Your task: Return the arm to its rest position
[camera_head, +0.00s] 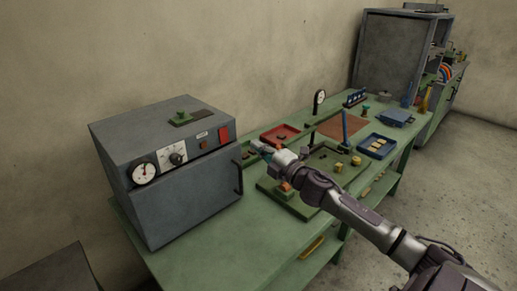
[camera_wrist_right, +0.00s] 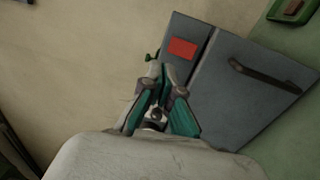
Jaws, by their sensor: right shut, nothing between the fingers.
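My right arm reaches in from the lower right over the green workbench (camera_head: 190,262). Its gripper (camera_head: 258,147) is beside the handle side of the grey oven-like box (camera_head: 190,195). In the right wrist view the teal-fingered gripper (camera_wrist_right: 166,80) is shut and empty. The box's grey front with its handle (camera_wrist_right: 262,76) and red square (camera_wrist_right: 183,48) shows behind the fingers. I cannot tell from the pictures how far the fingers are from the box. My left gripper is not in view.
A green tray (camera_head: 325,155) with small yellowish pieces lies under my right forearm. A red tray (camera_head: 280,134), a blue tray (camera_head: 376,146) and a dial gauge on a stand (camera_head: 319,98) stand farther back. A tall grey cabinet (camera_head: 397,55) is at the far end.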

